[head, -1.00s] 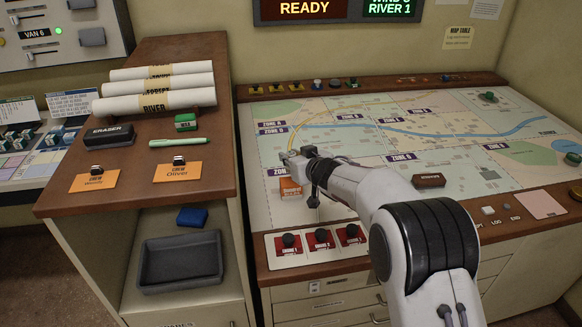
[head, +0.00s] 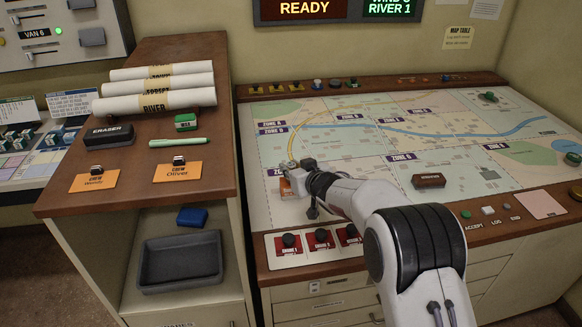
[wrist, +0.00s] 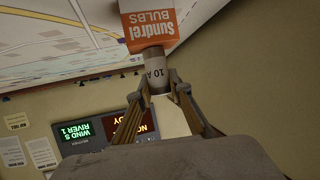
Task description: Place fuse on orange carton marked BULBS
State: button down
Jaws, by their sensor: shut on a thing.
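My gripper (wrist: 159,84) is shut on a grey-brown cylindrical fuse (wrist: 155,68) marked 10 A, held between the two fingertips. The orange and white carton (wrist: 150,28), lettered Sundrel BULBS, is at the top of the wrist view. The end of the fuse meets the carton's edge in that view; I cannot tell whether they touch. In the head view my gripper (head: 298,176) is over the orange carton (head: 286,188) on the map table and hides most of it. The fuse cannot be made out clearly there.
The map table (head: 350,220) is mostly flat and open around the carton. A dark red-brown block (head: 428,180) lies to the right. Red switch panels (head: 321,241) line the front edge. The wooden cabinet (head: 215,130) stands to the left.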

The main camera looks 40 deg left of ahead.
jog(key=c, duration=1.8)
grip_release()
jog(key=shift+c, duration=0.2)
jog(key=shift+r, duration=0.15)
jog(key=shift+d, duration=0.1)
jog(key=v, duration=1.1)
jog(key=shift+s+d, duration=0.2)
jog(key=shift+d, duration=0.15)
jog(key=shift+r, duration=0.15)
